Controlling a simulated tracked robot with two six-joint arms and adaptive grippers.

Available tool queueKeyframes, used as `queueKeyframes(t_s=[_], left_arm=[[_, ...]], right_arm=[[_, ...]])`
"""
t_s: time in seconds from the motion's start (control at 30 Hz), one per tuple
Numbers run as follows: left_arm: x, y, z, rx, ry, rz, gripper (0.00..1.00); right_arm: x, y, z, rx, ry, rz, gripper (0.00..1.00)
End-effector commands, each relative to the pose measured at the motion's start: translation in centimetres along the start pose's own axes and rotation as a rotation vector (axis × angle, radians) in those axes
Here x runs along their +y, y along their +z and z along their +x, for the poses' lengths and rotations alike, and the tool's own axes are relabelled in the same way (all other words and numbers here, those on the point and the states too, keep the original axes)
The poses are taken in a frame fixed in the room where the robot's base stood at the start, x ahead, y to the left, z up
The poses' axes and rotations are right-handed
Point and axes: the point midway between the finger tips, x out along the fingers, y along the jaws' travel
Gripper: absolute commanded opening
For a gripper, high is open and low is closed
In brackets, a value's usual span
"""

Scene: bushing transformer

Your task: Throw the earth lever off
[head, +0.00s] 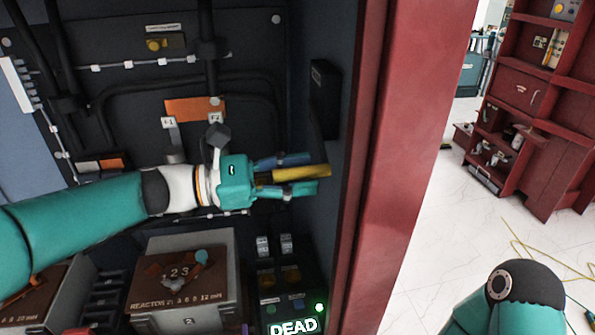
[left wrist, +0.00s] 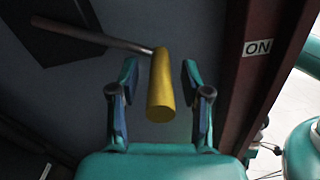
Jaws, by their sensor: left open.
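The earth lever's yellow handle (head: 305,173) sticks out near the cabinet's right side wall. In the left wrist view the yellow handle (left wrist: 161,90) sits on the end of a grey rod (left wrist: 95,34), which comes from a black plate (left wrist: 70,15) at the upper left. My left gripper (head: 312,172) is open, with one finger on each side of the handle. In the left wrist view gaps show between the handle and both fingers of the left gripper (left wrist: 160,72). The gripper hides the rod in the head view. My right gripper is out of view.
A white ON label (left wrist: 257,47) is on the red frame right of the handle. The red cabinet post (head: 400,150) stands just right of my left gripper. Below are a reactor box (head: 190,305) and a lit DEAD sign (head: 293,327). A black box (head: 323,98) is on the side wall above.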

Motion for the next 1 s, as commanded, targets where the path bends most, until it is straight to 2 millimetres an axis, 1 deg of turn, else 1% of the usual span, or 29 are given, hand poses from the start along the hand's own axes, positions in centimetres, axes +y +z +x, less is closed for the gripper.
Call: queueKeyframes(t_s=[0.2, 0.37, 0.4, 0.5, 0.83, 1.0], left_arm=[[-0.01, 0.0, 0.08, 0.0, -0.001, 0.0, 0.47], [-0.01, 0.0, 0.06, 0.0, -0.001, 0.0, 0.21], [-0.01, -0.01, 0.06, 0.0, -0.001, 0.0, 0.14], [0.0, 0.0, 0.05, 0.0, -0.001, 0.0, 0.0], [0.05, 0.04, 0.0, 0.0, 0.001, -0.002, 0.0], [0.52, 0.33, -0.39, 0.002, 0.01, -0.02, 0.0]], right_arm=[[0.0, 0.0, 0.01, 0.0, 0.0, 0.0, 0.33], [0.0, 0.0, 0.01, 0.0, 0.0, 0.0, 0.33], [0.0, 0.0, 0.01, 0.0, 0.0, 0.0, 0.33], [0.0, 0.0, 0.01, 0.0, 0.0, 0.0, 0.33], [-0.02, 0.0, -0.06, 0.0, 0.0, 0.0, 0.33], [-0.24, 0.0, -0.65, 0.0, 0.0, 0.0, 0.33]])
